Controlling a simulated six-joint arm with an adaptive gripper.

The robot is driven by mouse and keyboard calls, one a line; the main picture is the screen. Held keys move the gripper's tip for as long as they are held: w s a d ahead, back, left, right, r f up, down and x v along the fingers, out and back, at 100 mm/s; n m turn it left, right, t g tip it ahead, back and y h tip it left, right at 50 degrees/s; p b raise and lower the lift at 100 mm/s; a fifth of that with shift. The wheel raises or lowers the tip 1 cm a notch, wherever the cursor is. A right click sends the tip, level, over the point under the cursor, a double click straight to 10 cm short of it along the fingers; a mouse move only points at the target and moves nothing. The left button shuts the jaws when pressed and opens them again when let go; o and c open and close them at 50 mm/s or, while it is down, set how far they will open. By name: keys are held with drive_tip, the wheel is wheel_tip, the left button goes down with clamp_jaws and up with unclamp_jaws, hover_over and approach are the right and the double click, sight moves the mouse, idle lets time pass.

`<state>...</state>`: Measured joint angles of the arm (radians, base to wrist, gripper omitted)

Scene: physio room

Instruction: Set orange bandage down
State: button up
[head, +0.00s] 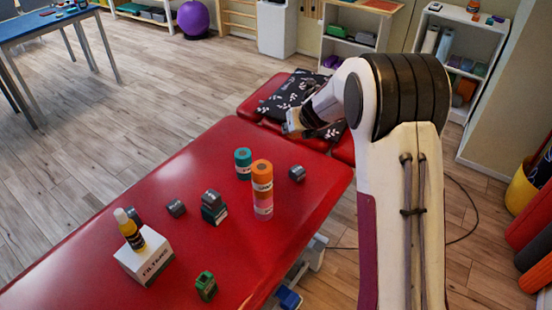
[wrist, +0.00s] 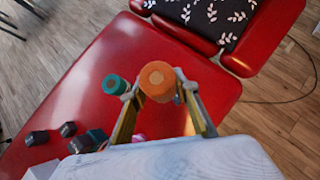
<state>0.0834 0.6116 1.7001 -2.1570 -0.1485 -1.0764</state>
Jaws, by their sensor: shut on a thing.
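The orange bandage (wrist: 157,82) is a roll between my two gripper fingertips in the wrist view. My gripper (wrist: 158,87) is shut on it, one finger on each side. In the head view my gripper (head: 293,122) shows near the patterned cushion, and what it holds is hard to make out there. A bit of pink (wrist: 138,137) shows below the held roll in the wrist view.
Several dark weights, a green-and-black item (head: 206,286) and a white box (head: 147,257) with a yellow bottle (head: 131,232) share the couch. A patterned cushion (head: 282,98) lies at its far end.

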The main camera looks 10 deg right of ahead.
drive_tip(key=w+a+f+n+y, duration=0.3)
drive_tip(key=w+f+n, duration=0.2)
drive_tip(key=w+f, duration=0.6)
drive_tip(key=shift+w+g+y, duration=0.3)
drive_tip(key=shift+w+g, duration=0.1)
drive_tip(key=shift+w, duration=0.55)
drive_tip(key=shift+a+f, duration=0.1)
drive_tip(key=shift+a, duration=0.05)
drive_tip(key=shift+f, duration=3.05)
drive_tip(key=shift+f, duration=0.1)
drive_tip(key=shift+f, duration=1.8)
drive_tip(key=shift+f, duration=0.15)
